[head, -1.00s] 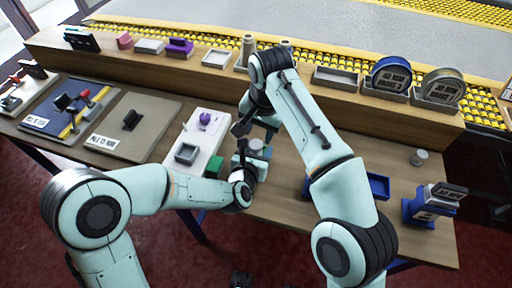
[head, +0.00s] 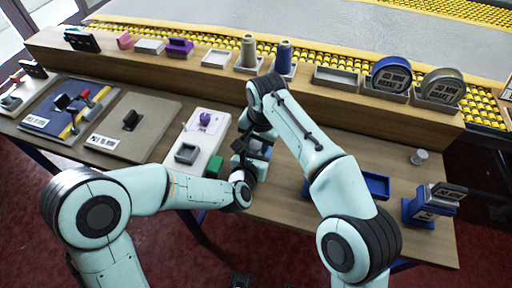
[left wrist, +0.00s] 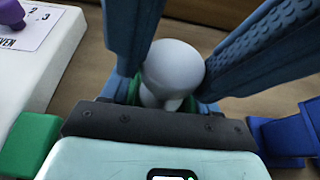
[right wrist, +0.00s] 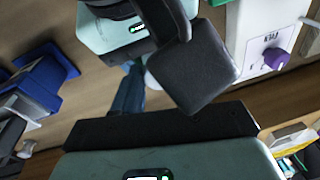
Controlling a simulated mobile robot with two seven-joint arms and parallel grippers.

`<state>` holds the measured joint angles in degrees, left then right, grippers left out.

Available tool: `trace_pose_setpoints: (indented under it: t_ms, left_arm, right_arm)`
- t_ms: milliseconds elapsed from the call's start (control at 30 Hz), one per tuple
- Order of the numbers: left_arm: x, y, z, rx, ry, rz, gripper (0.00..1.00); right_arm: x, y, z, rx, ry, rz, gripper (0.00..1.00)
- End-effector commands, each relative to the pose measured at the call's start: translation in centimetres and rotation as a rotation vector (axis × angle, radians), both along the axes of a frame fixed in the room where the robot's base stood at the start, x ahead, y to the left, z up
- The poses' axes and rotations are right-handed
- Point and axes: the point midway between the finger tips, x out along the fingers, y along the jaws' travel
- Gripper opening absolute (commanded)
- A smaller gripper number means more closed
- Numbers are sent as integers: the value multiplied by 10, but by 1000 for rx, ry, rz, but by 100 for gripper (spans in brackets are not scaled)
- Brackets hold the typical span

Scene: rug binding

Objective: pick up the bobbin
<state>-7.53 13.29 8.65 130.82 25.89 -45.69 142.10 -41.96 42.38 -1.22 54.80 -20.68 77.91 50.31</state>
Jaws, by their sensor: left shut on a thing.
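The bobbin (left wrist: 173,68), pale grey with a rounded top, sits between the two blue fingers of my left gripper (left wrist: 190,50) in the left wrist view. The gripper is shut on it. It also shows in the right wrist view as a pale patch (right wrist: 151,80), partly covered by a dark pad. In the head view the bobbin is hidden behind my right gripper (head: 250,146). My right gripper is over the table, close beside the left one. Its fingers overlap other dark parts, so I cannot tell how far apart they are.
A blue tray (head: 376,186) is to the right. Thread cones (head: 248,50) and tape rolls (head: 391,75) stand on the back ledge.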

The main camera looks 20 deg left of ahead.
Motion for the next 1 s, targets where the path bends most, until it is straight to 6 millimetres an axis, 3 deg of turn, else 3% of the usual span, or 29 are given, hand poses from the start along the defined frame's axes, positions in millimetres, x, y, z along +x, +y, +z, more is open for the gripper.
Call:
trace_pose_setpoints:
  t_ms: [333, 700, 1000]
  left_arm:
    - [0, 0, 1, 0, -2, 0, 22]
    - [0, 0, 1, 0, -2, 0, 22]
    - [0, 0, 1, 0, -2, 0, 22]
  right_arm:
    - [1, 1, 6, 2, -2, 0, 12]
    - [0, 1, 51, 2, -2, 1, 12]
    - [0, -5, 72, 0, -1, -1, 12]
